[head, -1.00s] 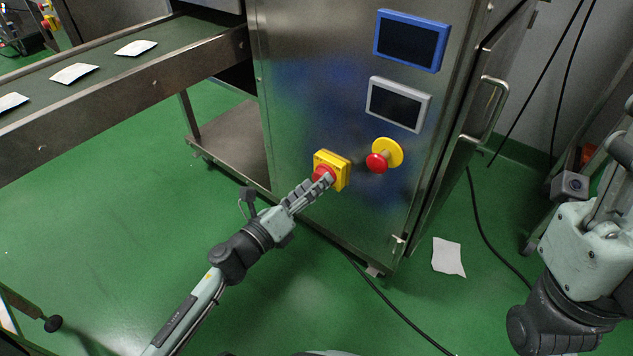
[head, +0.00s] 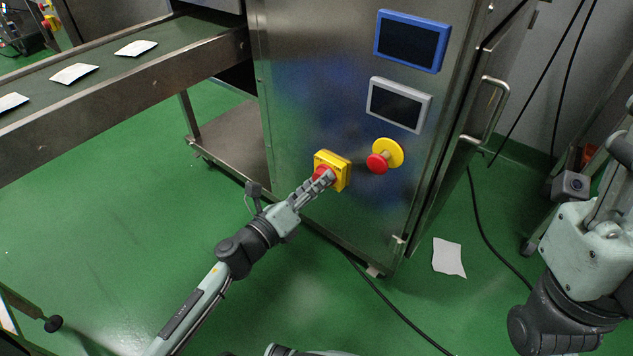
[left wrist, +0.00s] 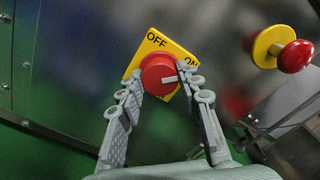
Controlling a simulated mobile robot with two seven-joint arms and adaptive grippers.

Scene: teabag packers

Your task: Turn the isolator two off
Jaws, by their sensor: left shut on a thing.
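The isolator is a yellow box (head: 346,171) with a red round knob (left wrist: 158,73) on the steel cabinet front. In the left wrist view its yellow plate (left wrist: 184,51) reads OFF at top and ON to the right. The knob's white mark points to the right, roughly towards the ON side. My left gripper (head: 322,178) is at the knob, its fingers on either side of it and shut on it. In the left wrist view the gripper's fingers (left wrist: 160,86) reach up from below. No number shows on the isolator.
A red mushroom button on a yellow disc (head: 394,150) sits right of the isolator. Two screens, blue-framed (head: 411,40) and grey-framed (head: 399,104), are above. A conveyor (head: 120,84) with white packets runs left. A similar red-and-yellow switch (head: 48,20) shows far upper left. Cables cross the green floor.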

